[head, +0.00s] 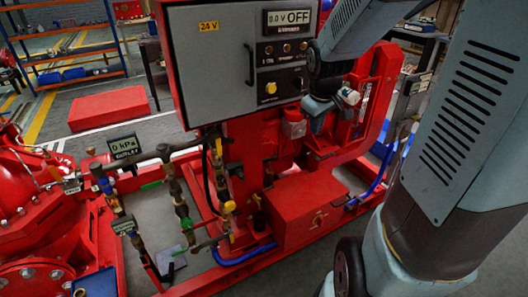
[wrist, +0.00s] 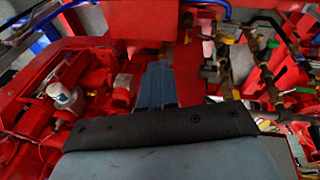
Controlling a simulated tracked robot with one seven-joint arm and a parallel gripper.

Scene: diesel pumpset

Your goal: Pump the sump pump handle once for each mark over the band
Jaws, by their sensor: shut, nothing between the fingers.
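I cannot pick out the sump pump handle with certainty. A brass fitting (head: 318,218) sits on the front of a red box (head: 300,228) low on the pumpset frame. A band with marks over it cannot be made out. My gripper (head: 317,122) is shut and empty, hanging beside the right edge of the grey control panel (head: 215,75), in front of the red engine parts. In the wrist view my gripper's blue-grey fingers (wrist: 157,72) are together over red metalwork. My arm hides part of the engine's right side.
An outlet gauge (head: 125,147) reads 0 kPa, beside upright pipes with yellow and green valve handles (head: 229,206). A white-topped cylinder (head: 348,96) stands right of my gripper.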

